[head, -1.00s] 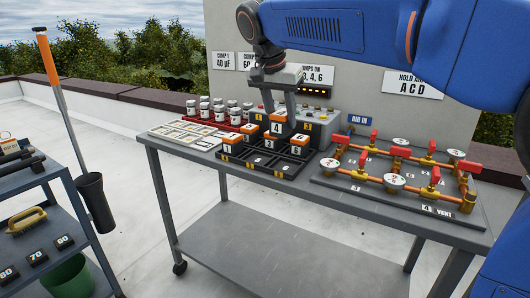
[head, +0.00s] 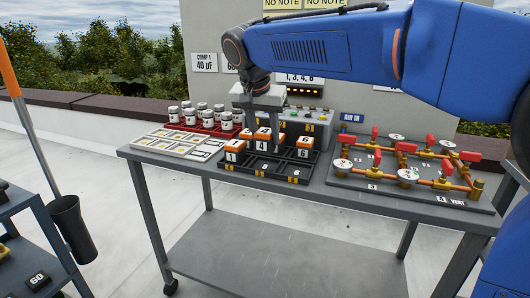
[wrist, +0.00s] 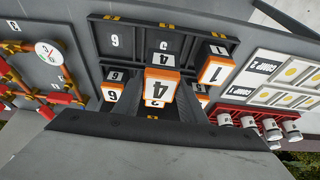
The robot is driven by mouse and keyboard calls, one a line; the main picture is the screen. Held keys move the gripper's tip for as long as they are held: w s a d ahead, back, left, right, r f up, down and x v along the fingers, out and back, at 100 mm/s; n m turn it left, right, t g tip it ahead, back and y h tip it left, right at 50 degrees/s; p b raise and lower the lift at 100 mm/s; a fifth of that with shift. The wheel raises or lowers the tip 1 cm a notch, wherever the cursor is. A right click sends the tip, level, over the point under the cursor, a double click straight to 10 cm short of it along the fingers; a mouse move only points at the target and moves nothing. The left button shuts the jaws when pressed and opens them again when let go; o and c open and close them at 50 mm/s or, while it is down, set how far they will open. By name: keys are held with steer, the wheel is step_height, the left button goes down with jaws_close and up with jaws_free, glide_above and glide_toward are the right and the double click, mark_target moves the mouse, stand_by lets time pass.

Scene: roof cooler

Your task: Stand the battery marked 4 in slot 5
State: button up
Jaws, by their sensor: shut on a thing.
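My gripper (head: 264,118) is shut on the battery marked 4 (head: 262,146), an orange-and-white block held upright between the fingers. In the wrist view the battery marked 4 (wrist: 162,85) looks larger and nearer than its neighbours. It is over the middle of the black rack (head: 262,178), and I cannot tell if its base touches the rack. The rack's near compartments (wrist: 128,48) look empty in the wrist view. The front slot labels are too small to read in the head view.
Batteries marked 1 (head: 232,157) and 6 (head: 303,154) stand close on either side. Red-handled brass valves (head: 408,172) are to the right. A white card board (head: 178,146) and a red tray of jars (head: 205,125) are to the left. A grey charger box (head: 312,120) stands behind.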

mark_target(265, 149)
steer(key=shift+f, duration=2.4)
steer(key=shift+f, duration=0.1)
steer(key=o, duration=1.3)
steer(key=v, duration=1.2)
steer(key=shift+w, duration=0.1)
